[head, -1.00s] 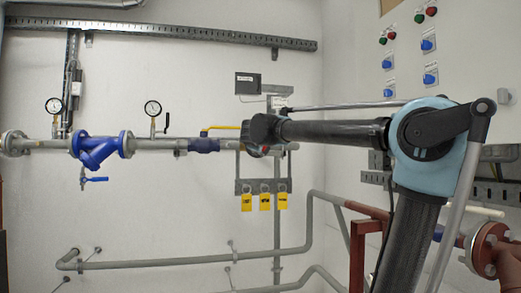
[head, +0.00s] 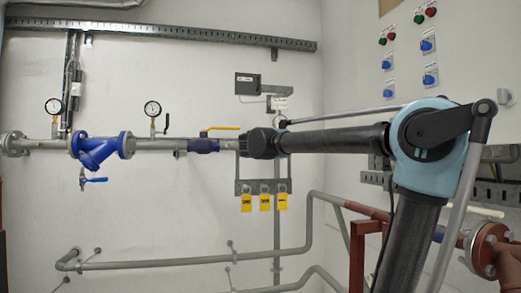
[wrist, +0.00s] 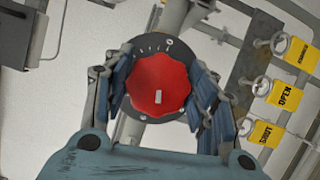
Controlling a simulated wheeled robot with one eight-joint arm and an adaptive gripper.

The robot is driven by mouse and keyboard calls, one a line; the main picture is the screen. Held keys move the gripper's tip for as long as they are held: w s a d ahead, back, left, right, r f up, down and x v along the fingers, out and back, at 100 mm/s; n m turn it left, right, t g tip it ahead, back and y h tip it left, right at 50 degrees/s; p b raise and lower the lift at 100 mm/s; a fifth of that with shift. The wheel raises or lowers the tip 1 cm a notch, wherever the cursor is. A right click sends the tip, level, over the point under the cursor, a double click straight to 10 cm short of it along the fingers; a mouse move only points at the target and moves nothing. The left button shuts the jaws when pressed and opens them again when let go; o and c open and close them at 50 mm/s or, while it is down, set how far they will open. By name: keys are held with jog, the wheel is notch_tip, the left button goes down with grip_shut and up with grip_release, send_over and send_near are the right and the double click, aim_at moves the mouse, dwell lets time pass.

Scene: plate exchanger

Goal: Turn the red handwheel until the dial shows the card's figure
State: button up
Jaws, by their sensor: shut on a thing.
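The red handwheel (wrist: 157,84) is lobed, with a small pale mark on its lower part in the wrist view. Behind it is a dark round dial plate (wrist: 152,46) with pale tick marks; the wheel hides much of it, and I cannot read a figure. My gripper (wrist: 160,85) has its blue-padded fingers on the left and right of the wheel, shut on it. In the head view my dark wrist (head: 262,143) covers the wheel. A small white card (head: 280,103) hangs below the wall bracket; its print is too small to read.
Several yellow tags (head: 264,202) hang on a rack below the pipe; they stand to the right in the wrist view, some reading OPEN and SHUT. A yellow-levered valve (head: 205,144) and blue strainer (head: 97,150) sit left along the pipe. A dark box (head: 247,83) is above.

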jog(key=shift+f, duration=0.15)
jog(key=o, duration=1)
jog(key=shift+o, duration=0.4)
jog(key=shift+s, duration=0.15)
jog(key=s+a, duration=0.1)
jog(key=s, duration=1)
jog(key=shift+s+f, duration=0.25)
jog(key=shift+f, duration=0.1)
